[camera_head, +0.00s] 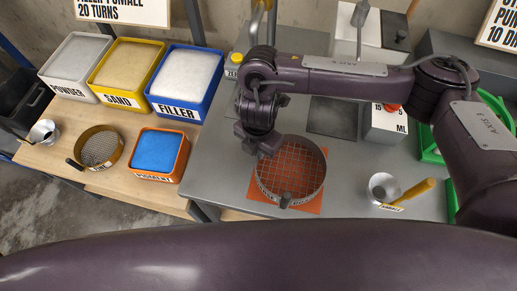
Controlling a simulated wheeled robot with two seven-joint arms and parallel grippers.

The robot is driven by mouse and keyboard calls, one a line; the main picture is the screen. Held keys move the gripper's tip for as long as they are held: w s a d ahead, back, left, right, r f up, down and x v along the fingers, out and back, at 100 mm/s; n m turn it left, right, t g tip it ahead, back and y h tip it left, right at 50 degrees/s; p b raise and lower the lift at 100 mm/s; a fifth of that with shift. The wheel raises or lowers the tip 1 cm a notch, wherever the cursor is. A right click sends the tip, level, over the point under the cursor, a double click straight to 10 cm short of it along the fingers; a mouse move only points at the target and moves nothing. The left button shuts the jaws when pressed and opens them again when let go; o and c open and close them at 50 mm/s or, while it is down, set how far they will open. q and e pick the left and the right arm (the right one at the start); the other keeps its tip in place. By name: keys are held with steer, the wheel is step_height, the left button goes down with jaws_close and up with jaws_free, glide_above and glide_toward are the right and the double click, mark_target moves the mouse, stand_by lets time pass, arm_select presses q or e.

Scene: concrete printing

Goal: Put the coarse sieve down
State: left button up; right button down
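The coarse sieve (318,185), a grey ring with a wide mesh, is over a square orange mat (312,208) on the grey table. The mat's orange shows through the mesh. A short dark knob (286,199) is at the sieve's near side. I cannot tell whether the sieve rests on the mat or is slightly above it. My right gripper (267,148) points down at the sieve's far left rim, touching or very close to it. Its fingertips are too small and dark to show whether they are open or shut. My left gripper is not in view.
On the wooden table are the powder (78,65), sand (124,66) and filler (184,72) bins, a brass sieve (100,148) and an orange tub (159,153). A metal cup (383,188) and yellow-handled tool (414,192) lie right of the coarse sieve.

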steer(key=shift+f, duration=0.15)
steer(key=c, duration=2.1)
jaws_free()
steer(key=shift+f, duration=0.1)
steer(key=o, duration=0.5)
step_height(320, 180, up, 12)
steer(key=shift+r, duration=0.2)
